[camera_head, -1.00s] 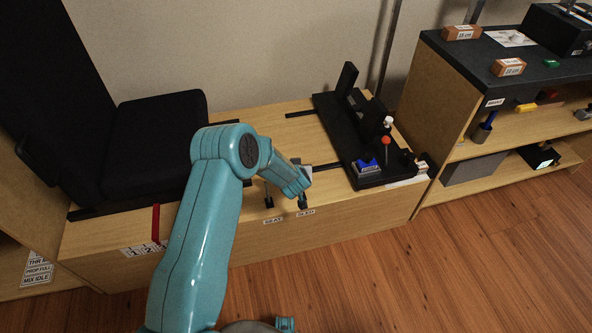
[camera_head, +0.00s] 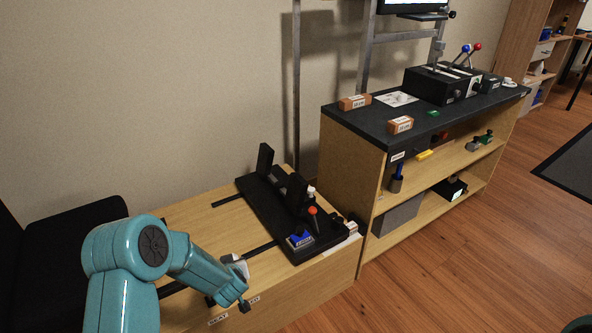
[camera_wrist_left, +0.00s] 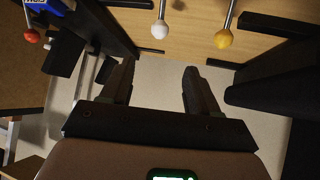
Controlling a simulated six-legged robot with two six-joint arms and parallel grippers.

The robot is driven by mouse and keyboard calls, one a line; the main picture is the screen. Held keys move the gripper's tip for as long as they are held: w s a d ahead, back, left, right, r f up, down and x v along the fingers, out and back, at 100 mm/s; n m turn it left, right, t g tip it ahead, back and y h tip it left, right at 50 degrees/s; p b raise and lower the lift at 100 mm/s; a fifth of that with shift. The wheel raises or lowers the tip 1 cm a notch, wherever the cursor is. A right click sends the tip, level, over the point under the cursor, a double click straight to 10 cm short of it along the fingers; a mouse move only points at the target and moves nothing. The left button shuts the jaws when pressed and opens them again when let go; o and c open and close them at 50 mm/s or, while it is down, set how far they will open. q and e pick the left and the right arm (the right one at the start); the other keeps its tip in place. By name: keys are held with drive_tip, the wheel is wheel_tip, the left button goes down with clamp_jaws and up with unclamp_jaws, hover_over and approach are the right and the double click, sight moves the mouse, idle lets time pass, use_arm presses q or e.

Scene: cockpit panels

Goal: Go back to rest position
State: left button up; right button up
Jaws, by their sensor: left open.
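My left arm comes in from the lower left in the head view, and its gripper (camera_head: 240,285) is over the front edge of the low wooden bench (camera_head: 325,283). In the left wrist view the two dark fingers of my left gripper (camera_wrist_left: 158,85) are spread apart with nothing between them. A white knob (camera_wrist_left: 160,29) and a yellow knob (camera_wrist_left: 223,39) on metal rods lie beyond the fingers. A red knob (camera_wrist_left: 31,36) is at the upper left. My right gripper is not in view.
A black control base (camera_head: 265,205) with a red-topped lever (camera_head: 312,210) sits on the bench. A black seat (camera_head: 75,235) is at left. A shelf unit with a dark top (camera_head: 350,120) stands at right. Wooden floor (camera_head: 450,270) is clear in front.

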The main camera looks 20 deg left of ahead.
use_arm(q)
drive_tip(key=s+d+f+m+g+h, duration=0.1)
drive_tip(key=s+d+f+m+h, duration=0.2)
drive_tip(key=s+d, duration=0.35)
drive_tip(key=s+d+f+m+g+h, duration=0.1)
drive_tip(key=s+d+f+g+h, duration=0.1)
drive_tip(key=s+d+f, duration=0.45)
drive_tip(key=s+d+m+g+h, duration=0.2)
drive_tip(key=s+d+g+h, duration=0.2)
drive_tip(key=s+d, duration=0.8)
wheel_tip(320, 180, up, 18)
drive_tip(key=s+a+g+p, duration=0.1)
drive_tip(key=s+p, duration=0.1)
drive_tip(key=p, duration=1.5)
drive_tip(key=shift+s+a+n, duration=0.3)
drive_tip(key=shift+s, duration=0.1)
drive_tip(key=shift+f, duration=0.1)
